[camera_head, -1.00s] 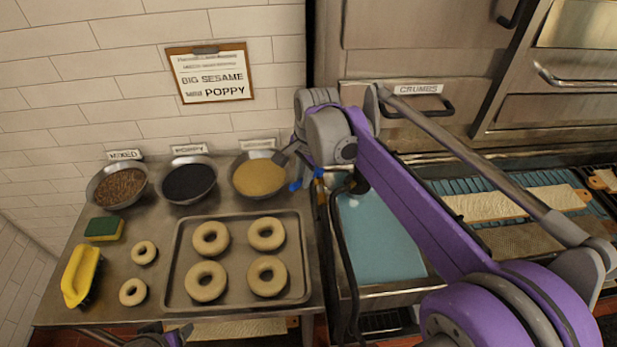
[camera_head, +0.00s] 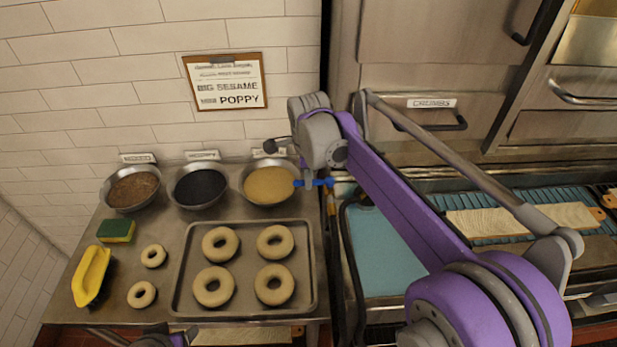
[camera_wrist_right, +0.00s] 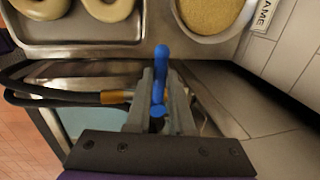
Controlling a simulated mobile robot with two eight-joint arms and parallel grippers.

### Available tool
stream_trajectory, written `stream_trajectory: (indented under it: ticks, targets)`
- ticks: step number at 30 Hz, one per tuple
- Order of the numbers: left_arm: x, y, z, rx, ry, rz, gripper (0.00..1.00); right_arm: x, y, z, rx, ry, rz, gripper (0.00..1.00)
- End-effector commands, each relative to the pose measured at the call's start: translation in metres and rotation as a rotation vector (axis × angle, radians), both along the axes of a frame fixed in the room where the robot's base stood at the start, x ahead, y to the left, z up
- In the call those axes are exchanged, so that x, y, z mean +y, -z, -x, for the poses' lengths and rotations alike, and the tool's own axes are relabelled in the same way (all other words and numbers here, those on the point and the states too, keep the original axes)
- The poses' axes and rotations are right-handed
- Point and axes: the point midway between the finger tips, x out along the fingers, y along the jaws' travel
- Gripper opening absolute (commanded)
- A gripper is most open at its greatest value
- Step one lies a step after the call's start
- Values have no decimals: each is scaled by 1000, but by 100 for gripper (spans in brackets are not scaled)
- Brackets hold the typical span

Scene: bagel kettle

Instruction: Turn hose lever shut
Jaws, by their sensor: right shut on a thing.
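The blue hose lever (camera_head: 318,183) is just right of the bowl with tan seeds, near the back wall. It lies roughly level across the head view. In the right wrist view the lever (camera_wrist_right: 161,62) sticks out beyond the fingertips. My right gripper (camera_wrist_right: 160,88) is shut on it, with a grey finger on each side. In the head view the wrist hides most of the fingers. A black hose with a brass-coloured fitting (camera_wrist_right: 116,97) runs beside the fingers. Only part of my left arm shows at the bottom edge; its jaws are out of sight.
A tray (camera_head: 180,290) of bagels stands left of the gripper. Bowls of tan seeds (camera_head: 269,185), poppy (camera_head: 200,187) and mixed topping (camera_head: 133,189) line the wall. A basin of bluish water (camera_head: 385,255) lies to the right, and the crumbs drawer (camera_head: 400,108) is behind.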

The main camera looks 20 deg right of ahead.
Motion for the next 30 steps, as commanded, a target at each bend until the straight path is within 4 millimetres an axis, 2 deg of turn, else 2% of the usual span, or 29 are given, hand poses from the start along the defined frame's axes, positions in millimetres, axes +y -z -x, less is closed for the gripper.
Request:
stream_trajectory:
  ticks: [12, 13, 17, 26, 30]
  targets:
    - [0, 0, 0, 0, 0, 0, 67, -1, 0, -1, -2, 6, 1, 0]
    - [0, 0, 0, 0, 0, 0, 67, -1, 0, -1, -3, 6, 2, 26]
    - [0, 0, 0, 0, 0, 0, 67, 0, 0, -1, -2, 6, 1, 49]
    - [0, 0, 0, 0, 0, 0, 67, 0, -1, 0, -1, 5, 0, 51]
    - [0, -1, -1, -1, 0, 0, 67, 0, -13, 2, -1, 5, 0, 51]
